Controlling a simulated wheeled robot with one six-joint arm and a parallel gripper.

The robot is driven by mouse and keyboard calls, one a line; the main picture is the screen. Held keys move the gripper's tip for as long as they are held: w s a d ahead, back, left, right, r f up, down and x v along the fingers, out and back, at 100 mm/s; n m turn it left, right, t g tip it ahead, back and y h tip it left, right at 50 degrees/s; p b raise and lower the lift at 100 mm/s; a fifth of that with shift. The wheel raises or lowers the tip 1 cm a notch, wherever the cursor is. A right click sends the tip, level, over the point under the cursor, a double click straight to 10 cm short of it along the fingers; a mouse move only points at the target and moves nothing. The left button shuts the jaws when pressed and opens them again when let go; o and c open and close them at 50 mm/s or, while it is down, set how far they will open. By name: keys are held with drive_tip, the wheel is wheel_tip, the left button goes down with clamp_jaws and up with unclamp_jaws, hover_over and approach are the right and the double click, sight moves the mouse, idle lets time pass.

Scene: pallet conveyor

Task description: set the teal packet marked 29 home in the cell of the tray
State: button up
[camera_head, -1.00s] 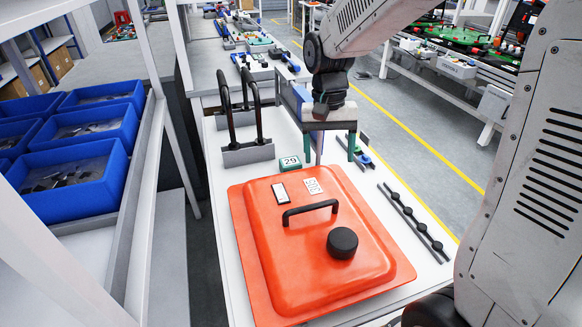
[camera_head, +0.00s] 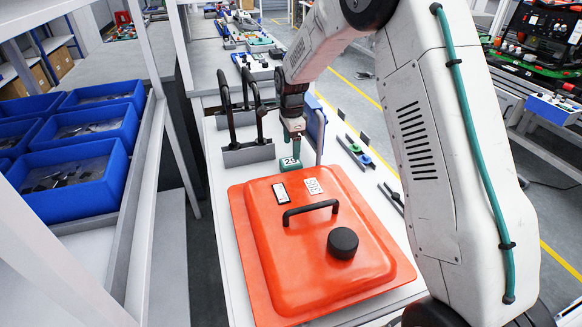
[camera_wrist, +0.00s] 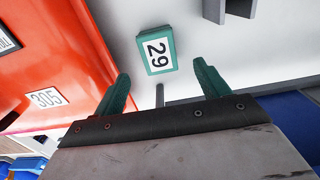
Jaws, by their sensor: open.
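The teal packet (camera_head: 290,167) with a white label marked 29 lies on the white bench top, just behind the orange cover. It also shows in the wrist view (camera_wrist: 157,50), past the fingertips and roughly midway between them. My gripper (camera_wrist: 162,68) is open, with its two teal fingers spread and nothing between them. In the head view my gripper (camera_head: 296,148) is right at the packet and partly overlaps it; I cannot tell whether it touches. I cannot make out the tray's cell in these views.
A large orange cover (camera_head: 262,245) with a black handle and knob fills the near bench. A grey block with black uprights (camera_head: 248,154) stands left of my gripper. A blue panel (camera_head: 314,122) stands close behind it. Blue bins (camera_head: 75,180) are at the left.

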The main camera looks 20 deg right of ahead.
sight(291, 167)
drive_tip(key=f, duration=0.4)
drive_tip(key=d+f, duration=0.1)
drive_tip(key=f, duration=0.1)
drive_tip(key=c, duration=1.2)
drive_tip(key=shift+r, duration=0.1)
